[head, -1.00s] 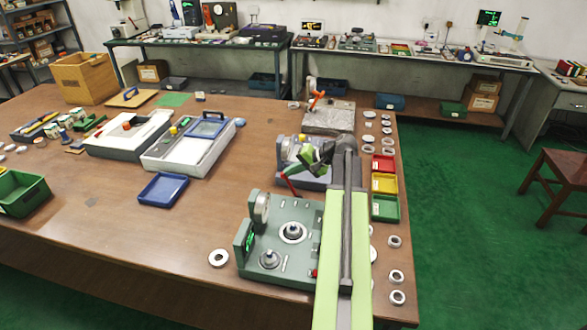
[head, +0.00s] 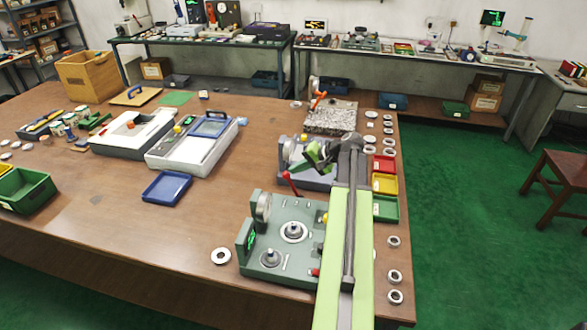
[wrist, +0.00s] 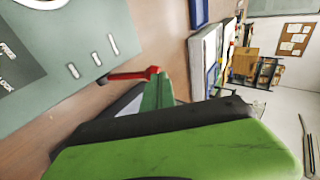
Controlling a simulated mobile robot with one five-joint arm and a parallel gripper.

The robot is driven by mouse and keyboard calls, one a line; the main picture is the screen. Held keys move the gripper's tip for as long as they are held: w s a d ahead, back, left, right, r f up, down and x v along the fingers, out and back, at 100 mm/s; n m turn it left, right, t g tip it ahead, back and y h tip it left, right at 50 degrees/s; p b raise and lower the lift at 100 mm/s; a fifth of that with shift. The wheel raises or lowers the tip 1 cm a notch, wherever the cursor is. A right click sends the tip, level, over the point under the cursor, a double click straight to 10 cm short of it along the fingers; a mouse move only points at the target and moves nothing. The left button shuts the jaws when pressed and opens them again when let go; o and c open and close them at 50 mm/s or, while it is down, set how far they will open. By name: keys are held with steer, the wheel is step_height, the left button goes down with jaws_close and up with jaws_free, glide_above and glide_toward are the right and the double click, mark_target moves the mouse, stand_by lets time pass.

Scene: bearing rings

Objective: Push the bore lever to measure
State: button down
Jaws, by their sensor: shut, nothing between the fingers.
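The bore lever (head: 291,184) is a thin red lever with a round knob, rising at the back edge of the grey-green gauge fixture (head: 262,207). In the wrist view the lever (wrist: 128,76) reaches from the fixture's edge (wrist: 95,45) to its knob beside my fingertips. My gripper (head: 312,157), green and black, is just behind and right of the lever in the head view. In the wrist view its green fingers (wrist: 157,92) are together and empty. The knob overlaps them there; I cannot tell whether they touch. The fixture carries a ring on its central post and a round dial.
A blue-grey fixture (head: 286,150) stands behind, partly hidden by my gripper. Red (head: 384,163), yellow (head: 385,183) and green (head: 386,208) trays and loose rings line the right edge. A ring (head: 221,256) lies left of the gauge fixture. The table left of it is largely clear.

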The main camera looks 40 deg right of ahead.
steer(key=p+v, duration=0.6)
steer(key=v, duration=0.5)
steer(key=shift+r, duration=0.45)
steer(key=w+a+n+g+y, duration=0.1)
steer(key=w+a+n+y, duration=0.15)
steer(key=w+a, duration=0.95)
steer(key=w+a+f+n+g, duration=0.1)
steer(key=a+f+n+g, duration=0.1)
steer(key=a, duration=1)
steer(key=w+a+f+n+g, duration=0.1)
steer(key=a+n+g, duration=0.15)
steer(key=a, duration=0.95)
steer(key=s+a+f+n+g+h, duration=0.2)
steer(key=s+a+f, duration=0.1)
steer(key=a, duration=0.5)
steer(key=s+a+f+n+g+h, duration=0.1)
steer(key=s+a+f+n+h, duration=0.2)
steer(key=a, duration=0.5)
steer(key=s+d+h, duration=0.1)
steer(key=s+d, duration=0.2)
steer(key=d, duration=0.2)
steer(key=shift+d+g, duration=0.2)
steer(key=shift+g, duration=0.15)
steer(key=shift+h, duration=0.25)
